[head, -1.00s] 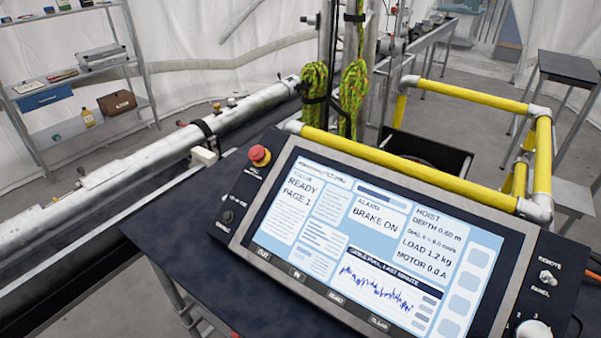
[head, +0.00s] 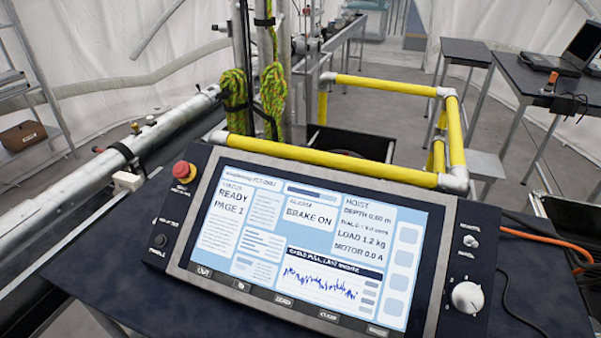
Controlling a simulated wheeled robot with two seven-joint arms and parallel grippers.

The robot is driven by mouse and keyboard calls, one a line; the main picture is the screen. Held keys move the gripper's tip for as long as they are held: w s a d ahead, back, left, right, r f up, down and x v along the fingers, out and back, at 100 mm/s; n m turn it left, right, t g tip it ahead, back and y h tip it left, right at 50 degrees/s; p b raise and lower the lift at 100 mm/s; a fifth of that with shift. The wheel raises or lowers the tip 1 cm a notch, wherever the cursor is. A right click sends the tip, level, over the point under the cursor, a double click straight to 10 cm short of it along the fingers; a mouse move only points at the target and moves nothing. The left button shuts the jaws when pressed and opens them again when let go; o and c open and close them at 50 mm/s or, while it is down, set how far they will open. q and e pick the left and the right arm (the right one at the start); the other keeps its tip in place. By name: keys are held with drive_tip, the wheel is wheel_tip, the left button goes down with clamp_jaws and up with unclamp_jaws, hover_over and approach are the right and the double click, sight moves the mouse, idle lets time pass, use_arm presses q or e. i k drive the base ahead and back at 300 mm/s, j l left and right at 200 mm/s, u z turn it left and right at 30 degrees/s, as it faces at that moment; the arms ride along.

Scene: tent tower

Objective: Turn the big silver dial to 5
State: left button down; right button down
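The big silver dial (head: 467,298) is a pale round knob on the right end of the dark control panel, below a small toggle switch (head: 470,241). Small numerals stand around it, but I cannot read for sure which one it points at. The panel's screen (head: 300,240) reads READY, PAGE 1, BRAKE ON, depth 0.60 m, load 1.2 kg, motor 0.0 A, with a dial line too small to read surely. Neither of my grippers is in view.
A red stop button (head: 184,171) sits at the panel's upper left. A yellow railing (head: 310,159) stands close behind the panel. An orange cable (head: 545,239) and a black cable lie right of the dial on the dark table (head: 540,300). A laptop (head: 570,50) stands on a table at back right.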

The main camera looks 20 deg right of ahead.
sight(467, 298)
drive_tip(key=z, duration=1.75)
